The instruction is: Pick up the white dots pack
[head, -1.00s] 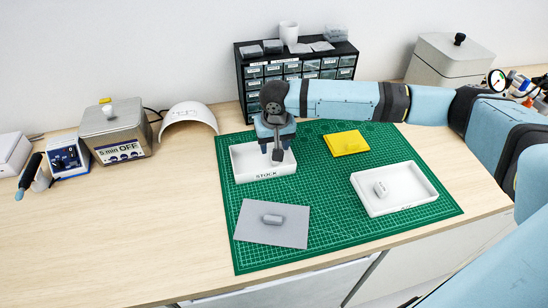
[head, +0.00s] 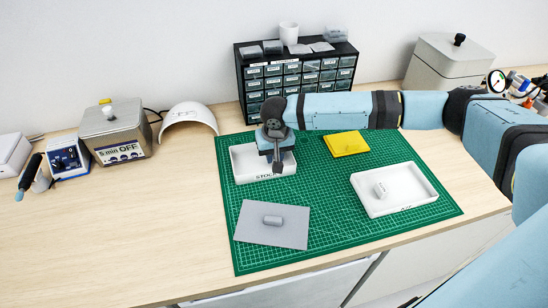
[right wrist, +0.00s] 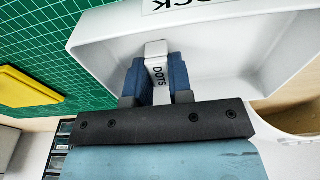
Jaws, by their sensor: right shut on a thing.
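In the head view my right gripper (head: 277,167) reaches down into the STOCK tray (head: 245,168), and the pack is hidden there. My left gripper is not in view.
A grey pad (head: 255,236) with a small grey piece (head: 272,220) lies at the front of the green mat (head: 330,212). A second white tray (head: 415,199) holding a small white piece is at the right. A yellow pad (head: 346,143) lies behind. A drawer cabinet (head: 300,79) stands at the back.

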